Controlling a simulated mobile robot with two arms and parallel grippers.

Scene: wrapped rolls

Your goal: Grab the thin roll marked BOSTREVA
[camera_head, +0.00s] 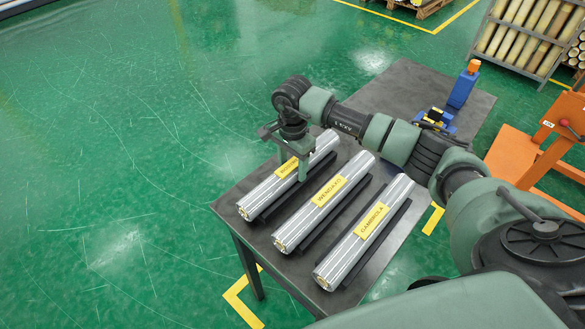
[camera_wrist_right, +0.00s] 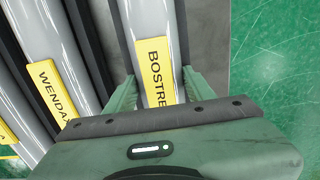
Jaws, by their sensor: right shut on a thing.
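The thin roll marked BOSTREVA (camera_head: 262,197) is silver with a yellow label and lies on the dark table at the far left of three rolls. Its label, partly covered, reads "BOSTRE" in the right wrist view (camera_wrist_right: 155,72). My right gripper (camera_head: 305,177) reaches down over this roll. In the right wrist view its green fingers (camera_wrist_right: 157,92) stand on either side of the roll at the label, shut on it. The roll appears to rest on the table still. My left gripper is in neither view.
The WENDAXO roll (camera_head: 301,227) and the GAMBROLA roll (camera_head: 343,262) lie alongside to the right, with dark rails between them. Orange equipment (camera_head: 512,153) is beyond.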

